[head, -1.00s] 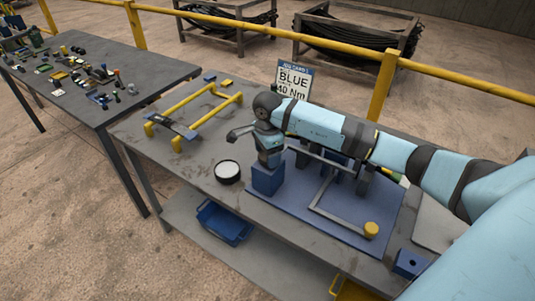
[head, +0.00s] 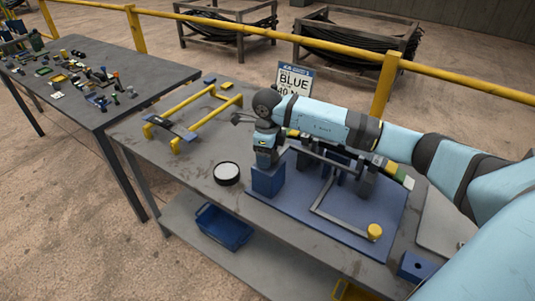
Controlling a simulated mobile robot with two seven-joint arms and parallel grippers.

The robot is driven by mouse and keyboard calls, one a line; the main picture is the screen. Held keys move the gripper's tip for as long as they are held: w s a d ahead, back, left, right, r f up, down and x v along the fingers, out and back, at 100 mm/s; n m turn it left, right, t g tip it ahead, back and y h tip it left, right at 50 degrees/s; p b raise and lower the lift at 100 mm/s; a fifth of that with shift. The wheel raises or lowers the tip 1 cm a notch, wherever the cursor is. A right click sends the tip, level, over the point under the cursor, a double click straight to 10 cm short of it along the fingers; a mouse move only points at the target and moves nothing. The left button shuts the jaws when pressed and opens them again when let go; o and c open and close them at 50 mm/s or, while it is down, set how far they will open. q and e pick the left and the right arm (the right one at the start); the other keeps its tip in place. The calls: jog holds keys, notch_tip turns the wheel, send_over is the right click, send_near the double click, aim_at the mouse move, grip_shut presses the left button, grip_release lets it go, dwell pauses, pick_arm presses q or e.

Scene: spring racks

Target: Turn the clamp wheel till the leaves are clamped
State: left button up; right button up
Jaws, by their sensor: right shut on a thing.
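My right gripper (head: 268,158) points down over a blue block (head: 268,181) at the left end of the blue base plate (head: 335,219). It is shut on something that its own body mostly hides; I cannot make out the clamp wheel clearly. Behind my right arm, dark upright clamp parts (head: 366,187) stand on the plate, and the arm partly covers them. I cannot tell how tightly any leaves sit there. A grey angled bar (head: 335,222) with a yellow knob (head: 375,232) lies across the plate's front. My left gripper is out of view.
A yellow rack (head: 217,113) holding a dark curved piece (head: 171,129) stands at the back left. A round white-topped container (head: 227,173) is left of the plate. A sign reading BLUE (head: 294,80) stands behind. A blue bin (head: 224,228) sits on the lower shelf.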

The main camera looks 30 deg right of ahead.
jog(key=shift+m, duration=0.4)
jog(key=o, duration=0.9)
notch_tip(320, 180, up, 14)
jog(key=shift+f+b, duration=0.1)
jog(key=shift+b, duration=0.65)
